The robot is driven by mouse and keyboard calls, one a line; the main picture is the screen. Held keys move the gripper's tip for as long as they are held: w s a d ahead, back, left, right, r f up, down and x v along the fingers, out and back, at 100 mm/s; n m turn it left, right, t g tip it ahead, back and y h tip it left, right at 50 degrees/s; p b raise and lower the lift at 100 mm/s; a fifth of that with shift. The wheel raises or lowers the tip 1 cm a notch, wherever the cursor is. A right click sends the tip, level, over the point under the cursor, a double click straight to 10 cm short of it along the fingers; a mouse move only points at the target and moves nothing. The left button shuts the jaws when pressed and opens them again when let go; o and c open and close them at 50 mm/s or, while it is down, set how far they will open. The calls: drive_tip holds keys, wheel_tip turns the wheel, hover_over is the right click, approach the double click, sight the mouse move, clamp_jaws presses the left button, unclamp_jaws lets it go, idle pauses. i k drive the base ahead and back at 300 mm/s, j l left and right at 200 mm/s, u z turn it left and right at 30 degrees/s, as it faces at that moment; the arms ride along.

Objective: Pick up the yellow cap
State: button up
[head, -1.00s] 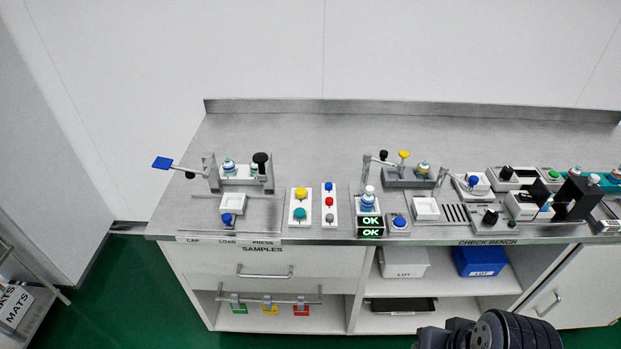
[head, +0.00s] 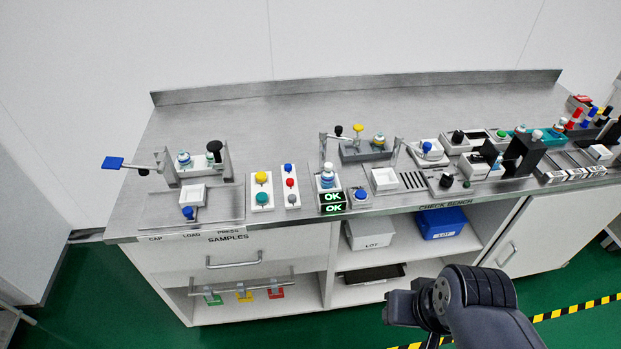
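A round yellow cap (head: 261,178) sits at the back of a white two-place holder on the left part of the bench, with a teal cap (head: 262,198) in front of it. A second yellow round top (head: 358,128) stands on a post at the grey fixture further right; I cannot tell from here whether it is a cap or a knob. My dark arm shows at the lower right, in front of the bench and well apart from both yellow things. My gripper's fingers do not show.
A narrow white holder (head: 291,187) with small blue, red and grey tops stands right of the yellow cap. A lever fixture with a blue paddle (head: 113,163) is at the left. A lit OK display (head: 333,202) stands at the front edge. The bench's back strip is clear.

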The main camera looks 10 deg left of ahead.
sight(261, 177)
drive_tip(key=i+j, duration=0.15)
drive_tip(key=j, duration=0.4)
drive_tip(key=i+j+z, duration=0.1)
drive_tip(key=j, duration=0.5)
drive_tip(key=i+j, duration=0.15)
drive_tip(key=j, duration=0.45)
drive_tip(key=i+j+z, duration=0.1)
drive_tip(key=j, duration=0.45)
